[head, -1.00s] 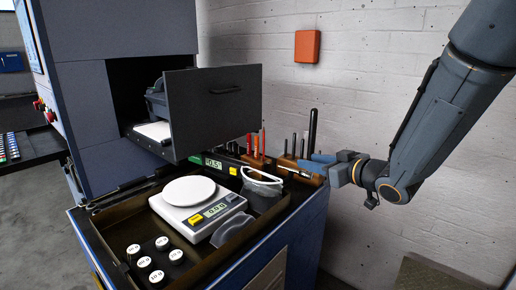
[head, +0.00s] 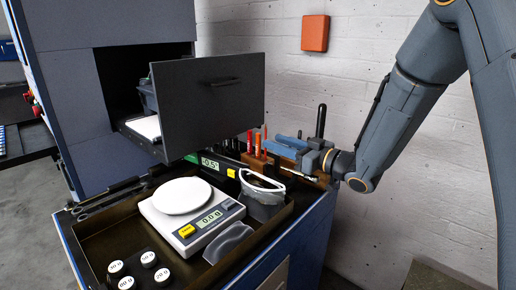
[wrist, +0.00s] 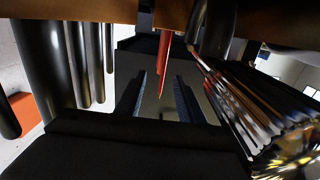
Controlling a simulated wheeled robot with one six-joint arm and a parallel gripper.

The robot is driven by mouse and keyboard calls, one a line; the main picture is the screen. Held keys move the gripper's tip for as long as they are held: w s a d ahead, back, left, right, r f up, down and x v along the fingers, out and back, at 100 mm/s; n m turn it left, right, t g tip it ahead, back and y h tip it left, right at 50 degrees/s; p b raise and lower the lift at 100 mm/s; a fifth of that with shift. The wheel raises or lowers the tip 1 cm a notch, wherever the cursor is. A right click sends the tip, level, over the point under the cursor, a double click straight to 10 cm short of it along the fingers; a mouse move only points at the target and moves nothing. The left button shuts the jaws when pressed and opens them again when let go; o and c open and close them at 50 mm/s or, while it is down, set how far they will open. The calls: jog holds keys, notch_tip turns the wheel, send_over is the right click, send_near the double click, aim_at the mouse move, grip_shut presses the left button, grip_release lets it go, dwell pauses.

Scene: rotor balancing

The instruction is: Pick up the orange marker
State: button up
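An orange marker (head: 258,146) stands upright in a wooden holder (head: 262,162) in the head view, with a red marker (head: 249,141) just left of it. Another thin red item (head: 265,132) shows just behind. My gripper (head: 281,146) is right of the markers, its blue fingers pointing left towards them. In the wrist view my gripper (wrist: 158,98) is open, with a gap between its two fingers. A red-orange marker (wrist: 163,58) lines up with that gap; I cannot tell whether it is between the fingers or beyond them.
Dark rods (wrist: 84,60) stand close beside the fingers in the wrist view. A tray (head: 262,232) holds a scale (head: 195,215) and black weights (head: 127,283). A cup (head: 262,195) stands before the holder.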

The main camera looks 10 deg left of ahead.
aim_at(258, 152)
jog(key=p+x, duration=0.2)
jog(key=x, duration=0.2)
jog(key=shift+s+a+r, duration=0.15)
jog(key=shift+w+a, duration=0.3)
jog(key=shift+a, duration=0.15)
grip_shut()
